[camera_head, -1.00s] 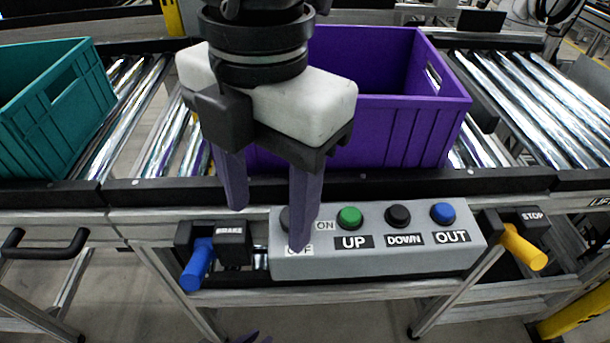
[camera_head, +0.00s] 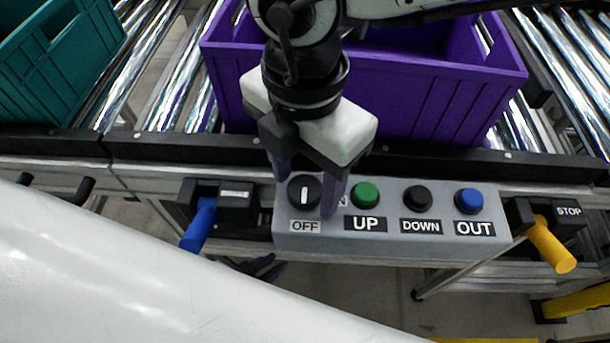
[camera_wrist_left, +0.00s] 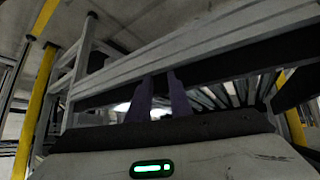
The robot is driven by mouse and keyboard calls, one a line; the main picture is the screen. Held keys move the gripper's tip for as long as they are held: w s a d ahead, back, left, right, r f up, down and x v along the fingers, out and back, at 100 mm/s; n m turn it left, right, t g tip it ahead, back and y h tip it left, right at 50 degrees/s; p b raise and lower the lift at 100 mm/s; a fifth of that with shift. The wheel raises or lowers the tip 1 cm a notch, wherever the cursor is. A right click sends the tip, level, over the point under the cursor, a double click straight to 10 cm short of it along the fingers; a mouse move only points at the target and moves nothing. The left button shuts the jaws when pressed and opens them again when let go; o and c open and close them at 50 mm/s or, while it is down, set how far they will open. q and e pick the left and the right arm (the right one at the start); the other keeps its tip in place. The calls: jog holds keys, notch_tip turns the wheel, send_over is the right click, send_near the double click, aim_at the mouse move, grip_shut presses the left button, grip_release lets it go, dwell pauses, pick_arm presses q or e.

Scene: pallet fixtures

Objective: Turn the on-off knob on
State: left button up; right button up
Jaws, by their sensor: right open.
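The on-off knob (camera_head: 304,192) is a round black dial with a white line standing close to upright, at the left end of the grey control box (camera_head: 390,245). An OFF label is below it; the ON label is mostly hidden by a finger. My right gripper (camera_head: 306,198) is open, its purple fingers on either side of the knob in the picture; I cannot tell whether they touch it. My left gripper (camera_head: 264,268) is low, below the box, partly hidden by my white arm. Its two fingers stand apart and empty in the left wrist view (camera_wrist_left: 160,82).
Green UP (camera_head: 365,195), black DOWN (camera_head: 417,198) and blue OUT (camera_head: 468,200) buttons sit right of the knob. Blue (camera_head: 200,225) and yellow (camera_head: 553,245) handles flank the box. A purple crate (camera_head: 440,100) and a teal crate (camera_head: 60,70) stand on the rollers behind.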

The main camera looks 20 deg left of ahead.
jog(key=shift+f, duration=0.2)
jog(key=c, duration=1)
jog(key=shift+f+n+b, duration=0.15)
jog(key=shift+n+b, duration=0.45)
jog(key=shift+b, duration=0.2)
jog(key=shift+c, duration=0.2)
jog(key=shift+f+n+b, duration=0.1)
jog(key=shift+n+b, duration=1)
jog(key=shift+b, duration=0.1)
jog(key=shift+n+b, duration=0.7)
jog(key=shift+n, duration=0.2)
jog(key=shift+n+b, duration=0.6)
jog(key=shift+n, duration=0.3)
jog(key=n+b, duration=0.2)
jog(key=n, duration=0.3)
jog(key=shift+r, duration=0.2)
jog(key=n, duration=0.3)
jog(key=shift+b, duration=0.4)
pick_arm(q)
notch_tip(320, 180, down, 6)
jog(key=w, duration=0.1)
jog(key=shift+d, duration=0.35)
pick_arm(e)
jog(key=shift+r+n, duration=0.1)
jog(key=shift+n, duration=1.4)
pick_arm(q)
jog(key=shift+f, duration=0.1)
